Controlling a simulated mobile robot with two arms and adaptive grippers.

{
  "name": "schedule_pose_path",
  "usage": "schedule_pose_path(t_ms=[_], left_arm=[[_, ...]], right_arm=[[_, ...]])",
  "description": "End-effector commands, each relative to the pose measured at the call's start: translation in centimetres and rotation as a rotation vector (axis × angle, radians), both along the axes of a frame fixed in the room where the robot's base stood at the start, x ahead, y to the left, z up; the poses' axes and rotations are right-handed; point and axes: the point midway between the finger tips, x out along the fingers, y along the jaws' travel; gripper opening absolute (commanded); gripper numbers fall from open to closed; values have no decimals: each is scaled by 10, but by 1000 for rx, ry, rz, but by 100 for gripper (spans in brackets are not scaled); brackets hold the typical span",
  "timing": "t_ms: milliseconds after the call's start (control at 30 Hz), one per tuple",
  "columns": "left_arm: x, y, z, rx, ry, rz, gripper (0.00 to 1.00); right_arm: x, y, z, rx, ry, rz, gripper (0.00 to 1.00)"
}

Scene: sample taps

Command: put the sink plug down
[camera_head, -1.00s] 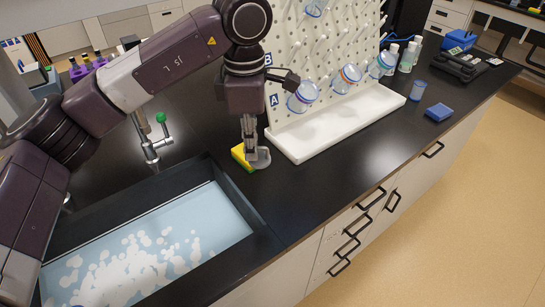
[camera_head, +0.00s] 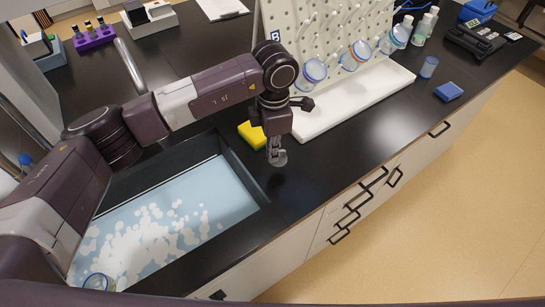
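The sink plug (camera_head: 279,158) is a small grey disc at the fingertips of my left gripper (camera_head: 275,146). The gripper points down over the black counter, just right of the sink's right rim. Its fingers look closed on the plug; the fingers partly hide it. I cannot tell whether the plug touches the counter or hangs just above it. My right gripper is not in view.
A yellow-green sponge (camera_head: 252,135) lies just behind the gripper. The sink (camera_head: 205,182) holds foamy water and a blue-rimmed glass (camera_head: 98,282). A white drying rack tray (camera_head: 355,102) stands to the right. The counter right of the gripper is clear.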

Motion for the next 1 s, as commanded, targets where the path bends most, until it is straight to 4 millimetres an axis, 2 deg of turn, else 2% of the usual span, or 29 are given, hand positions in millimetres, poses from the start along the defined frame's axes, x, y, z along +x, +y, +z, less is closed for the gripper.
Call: schedule_pose_path(t_ms=[167, 400, 767, 800, 933, 1000], left_arm=[[-1, 0, -13, 1, 3, -1, 0], [-1, 0, -44, -1, 2, -2, 0], [0, 0, -50, 0, 0, -2, 0], [0, 0, -49, 0, 0, -2, 7], [0, 0, -49, 0, 0, -2, 21], [0, 0, -49, 0, 0, -1, 22]], right_arm=[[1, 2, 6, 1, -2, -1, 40], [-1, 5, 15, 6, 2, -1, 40], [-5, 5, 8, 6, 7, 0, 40], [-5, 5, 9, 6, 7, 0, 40], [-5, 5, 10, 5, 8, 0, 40], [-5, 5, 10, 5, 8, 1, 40]])
